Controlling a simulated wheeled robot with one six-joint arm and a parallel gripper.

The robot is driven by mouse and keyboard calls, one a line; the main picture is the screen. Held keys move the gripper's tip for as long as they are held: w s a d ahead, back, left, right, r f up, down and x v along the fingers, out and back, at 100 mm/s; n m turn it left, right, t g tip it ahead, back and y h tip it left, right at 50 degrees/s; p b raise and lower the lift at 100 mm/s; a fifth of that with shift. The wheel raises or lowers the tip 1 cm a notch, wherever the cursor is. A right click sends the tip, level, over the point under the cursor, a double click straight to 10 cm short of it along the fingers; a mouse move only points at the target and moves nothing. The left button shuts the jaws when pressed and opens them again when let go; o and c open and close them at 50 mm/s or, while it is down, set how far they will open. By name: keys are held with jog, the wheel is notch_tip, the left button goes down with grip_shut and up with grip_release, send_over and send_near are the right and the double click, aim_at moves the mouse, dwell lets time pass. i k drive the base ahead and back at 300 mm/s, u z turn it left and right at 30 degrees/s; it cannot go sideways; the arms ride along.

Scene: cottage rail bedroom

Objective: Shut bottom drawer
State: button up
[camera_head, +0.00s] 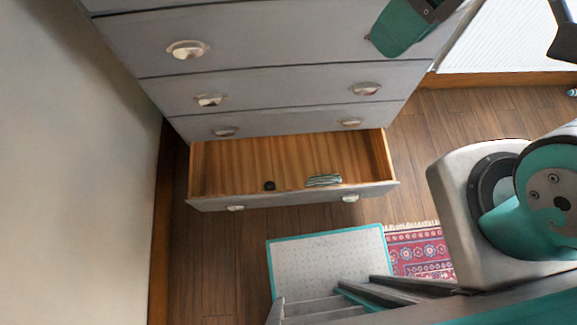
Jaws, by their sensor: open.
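The bottom drawer (215,203) of a grey chest of drawers is pulled well out. Its bare wooden inside shows from above. Its front carries two silver cup handles and stands clear of the chest. A small dark object (269,185) and a striped folded item (323,180) lie in it near the front. A teal and dark part, which looks like the end of my arm with my gripper (405,28), shows at the top right over the upper drawers, apart from the bottom drawer. It is cut off by the frame, so its fingers are not clear.
The upper drawers (260,85) look shut. A pale wall (80,160) runs close along the left. A red patterned rug (418,252) lies front right, partly hidden by my base. Bare wooden floor (480,115) is open to the right of the drawer.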

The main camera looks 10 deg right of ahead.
aim_at(229, 174)
jog(key=u, duration=0.2)
jog(key=k, duration=1.2)
jog(key=u, duration=0.35)
jog(key=i, duration=0.15)
jog(key=z, duration=0.15)
